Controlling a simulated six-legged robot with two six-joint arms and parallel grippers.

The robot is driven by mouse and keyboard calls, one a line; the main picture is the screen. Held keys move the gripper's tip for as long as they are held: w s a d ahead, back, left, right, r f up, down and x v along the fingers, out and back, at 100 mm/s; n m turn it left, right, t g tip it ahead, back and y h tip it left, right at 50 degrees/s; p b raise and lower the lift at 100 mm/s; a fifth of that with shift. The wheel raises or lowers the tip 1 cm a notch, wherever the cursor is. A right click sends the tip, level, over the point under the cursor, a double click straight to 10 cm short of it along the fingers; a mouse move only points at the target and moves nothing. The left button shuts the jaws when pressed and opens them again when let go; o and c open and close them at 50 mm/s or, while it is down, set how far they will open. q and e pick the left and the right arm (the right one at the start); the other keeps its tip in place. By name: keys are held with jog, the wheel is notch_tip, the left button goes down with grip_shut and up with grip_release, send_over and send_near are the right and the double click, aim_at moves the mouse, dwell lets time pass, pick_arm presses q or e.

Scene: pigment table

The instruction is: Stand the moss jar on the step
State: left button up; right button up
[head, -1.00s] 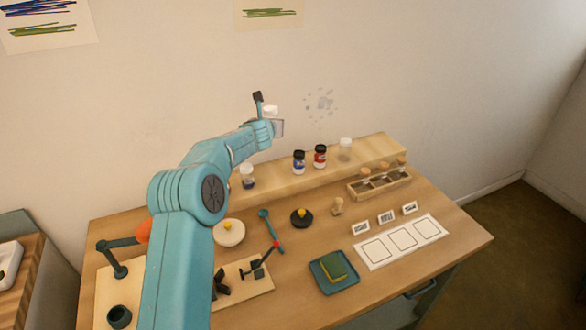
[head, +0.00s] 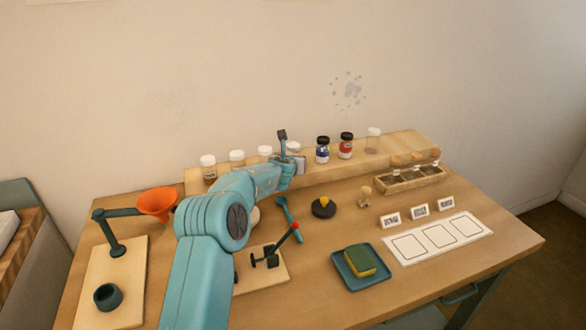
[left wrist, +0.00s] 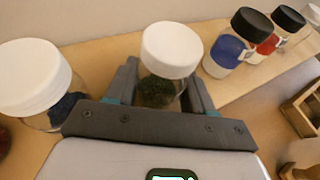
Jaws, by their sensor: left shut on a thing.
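The moss jar, a clear jar with a white lid (left wrist: 171,49) and dark green contents, is between the fingers of my left gripper (left wrist: 160,92) in the left wrist view. The gripper is shut on it. In the head view the jar's white lid (head: 293,146) shows beside my left gripper (head: 291,160), at the wooden step (head: 400,148) along the back of the table. The jar looks upright. Its base is hidden, so I cannot tell whether it touches the step. My right gripper is not in view.
White-lidded jars (head: 237,158) stand left of the gripper; a close one holds dark blue pigment (left wrist: 66,108). A blue-label jar (head: 322,150), a red-label jar (head: 346,146) and a clear jar (head: 373,140) stand to the right. An orange funnel (head: 157,203) is at the left.

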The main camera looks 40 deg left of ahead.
pick_arm(q)
jog(key=shift+s+r, duration=0.1)
jog(key=shift+r, duration=0.05)
jog(key=shift+f, duration=0.25)
jog(key=o, duration=1.2)
jog(key=shift+r, duration=0.1)
jog(key=shift+r, duration=0.2)
jog(key=b+v, duration=0.3)
jog(key=shift+s+f, duration=0.1)
jog(key=shift+f, duration=0.2)
jog(key=b+v, duration=0.1)
jog(key=v, duration=0.3)
jog(key=b+v, duration=0.1)
jog(key=v, duration=0.4)
jog(key=shift+r, duration=0.25)
